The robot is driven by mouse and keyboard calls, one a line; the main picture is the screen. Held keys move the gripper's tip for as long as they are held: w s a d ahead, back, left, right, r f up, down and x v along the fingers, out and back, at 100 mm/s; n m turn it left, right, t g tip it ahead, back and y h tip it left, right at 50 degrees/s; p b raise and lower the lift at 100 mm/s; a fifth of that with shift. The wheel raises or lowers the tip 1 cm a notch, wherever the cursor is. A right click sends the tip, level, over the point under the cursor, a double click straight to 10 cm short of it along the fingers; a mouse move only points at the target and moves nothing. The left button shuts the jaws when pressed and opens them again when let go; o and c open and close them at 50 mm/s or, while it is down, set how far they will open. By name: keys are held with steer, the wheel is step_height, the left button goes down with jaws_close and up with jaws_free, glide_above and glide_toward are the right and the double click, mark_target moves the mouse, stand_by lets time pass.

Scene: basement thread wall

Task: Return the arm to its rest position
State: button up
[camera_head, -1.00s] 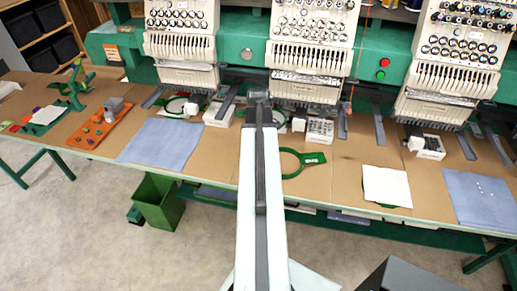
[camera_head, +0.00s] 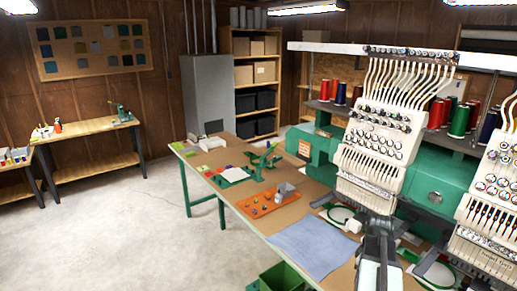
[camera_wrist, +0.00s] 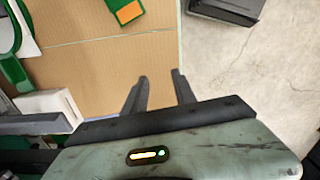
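My gripper (camera_wrist: 160,76) shows in the wrist view with its two dark fingers apart and nothing between them. It is over the brown worktable (camera_wrist: 105,70), near the table's edge, with the concrete floor beyond on the right. In the head view my arm (camera_head: 379,260) reaches up from the bottom right toward the embroidery machine (camera_head: 375,150). The fingers cannot be made out clearly there.
A blue cloth (camera_head: 312,246) and an orange tray (camera_head: 268,206) lie on the table left of my arm. A green bin (camera_head: 285,278) stands below its front edge. A green hoop (camera_wrist: 10,30) and white block (camera_wrist: 48,106) lie left of the fingers. Open floor (camera_head: 130,225) is at left.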

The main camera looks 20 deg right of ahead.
steer(key=w+a+m, duration=0.1)
steer(key=w+a, duration=0.2)
steer(key=a, duration=1)
steer(key=w+a+m, duration=0.2)
steer(key=a, duration=1.1)
steer(key=w+a+m, duration=0.1)
steer(key=w+a, duration=0.2)
steer(key=a, duration=1)
steer(key=shift+w+a+m, duration=0.15)
steer(key=shift+w+m, duration=0.2)
steer(key=shift+m, duration=0.05)
